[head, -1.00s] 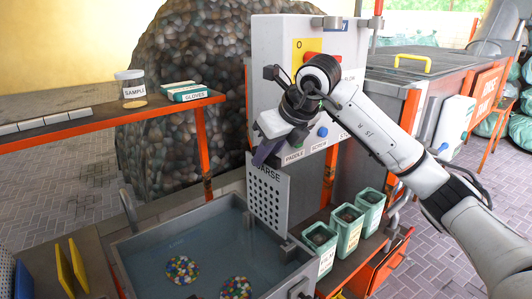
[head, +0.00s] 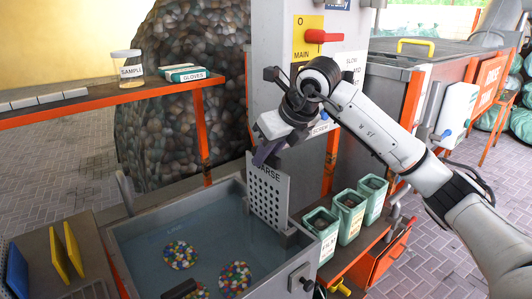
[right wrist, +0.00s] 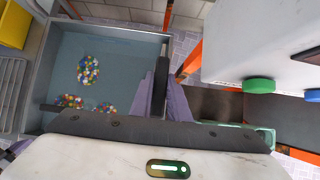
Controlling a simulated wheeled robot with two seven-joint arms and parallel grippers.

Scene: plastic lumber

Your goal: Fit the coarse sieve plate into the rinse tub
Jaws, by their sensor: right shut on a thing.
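The coarse sieve plate (head: 268,198) is a grey upright panel with rows of holes and the word COARSE along its top. My right gripper (head: 266,154) is shut on its top edge. In the right wrist view the plate (right wrist: 162,75) shows edge-on as a dark strip between the purple fingers (right wrist: 163,100). The rinse tub (head: 165,214) is a grey basin of water below. The plate stands at its right side wall; I cannot tell whether its lower edge sits in a slot or hangs free.
Several piles of coloured pellets (head: 180,255) lie in the tub. Labelled green bins (head: 348,215) stand close at its right. The control cabinet (head: 345,50) rises behind my right gripper. A shelf with a sample jar (head: 127,68) is at the left.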

